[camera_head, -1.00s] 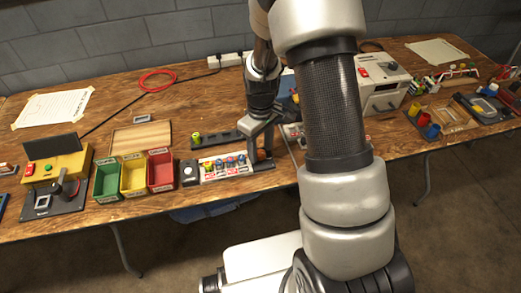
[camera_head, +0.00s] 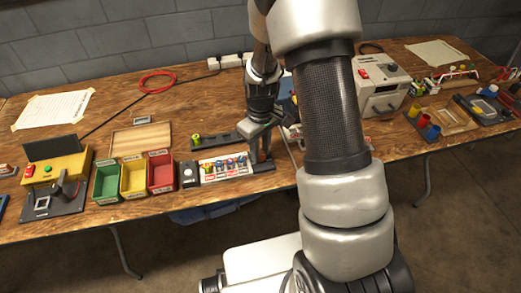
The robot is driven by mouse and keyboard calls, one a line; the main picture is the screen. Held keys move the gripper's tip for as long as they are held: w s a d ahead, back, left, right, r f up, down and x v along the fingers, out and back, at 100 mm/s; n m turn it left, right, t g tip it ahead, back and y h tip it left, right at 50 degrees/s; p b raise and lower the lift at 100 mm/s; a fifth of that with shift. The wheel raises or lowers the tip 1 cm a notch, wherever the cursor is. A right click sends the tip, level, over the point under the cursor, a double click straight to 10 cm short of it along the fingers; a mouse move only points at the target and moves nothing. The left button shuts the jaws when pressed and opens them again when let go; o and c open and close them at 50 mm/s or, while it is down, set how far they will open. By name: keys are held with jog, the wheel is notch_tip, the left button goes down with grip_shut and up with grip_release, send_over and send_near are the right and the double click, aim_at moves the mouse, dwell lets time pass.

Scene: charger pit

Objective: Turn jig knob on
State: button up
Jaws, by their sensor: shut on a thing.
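The jig (camera_head: 225,169) is a dark base with a white-labelled panel and several small coloured pegs. It sits near the table's front edge, in the middle of the head view. A round white part (camera_head: 190,173) is at its left end. My gripper (camera_head: 262,153) points down at the jig's right end. It is shut on a small brownish knob there, which its fingers mostly hide, so I cannot tell the knob's angle.
Green, yellow and red bins (camera_head: 134,175) stand left of the jig. A dark strip with a yellow-green peg (camera_head: 196,138) lies behind it. A grey box machine (camera_head: 380,85) is to the right. My arm hides the table right of the jig.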

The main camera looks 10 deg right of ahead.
jog(key=m, duration=0.6)
jog(key=shift+m+p, duration=0.3)
jog(key=m+p, duration=0.1)
jog(key=m, duration=0.5)
jog(key=shift+r+p, duration=0.1)
jog(key=shift+p, duration=0.2)
jog(key=m+p, duration=0.2)
jog(key=m, duration=0.3)
jog(key=shift+m, duration=0.4)
jog(key=m+p, duration=0.2)
jog(key=m, duration=0.2)
jog(key=shift+w+m, duration=0.1)
jog(key=shift+m, duration=0.2)
jog(key=o, duration=1.1)
jog(key=shift+c, duration=0.2)
notch_tip(320, 180, up, 17)
jog(key=p, duration=0.3)
jog(key=shift+r, duration=0.15)
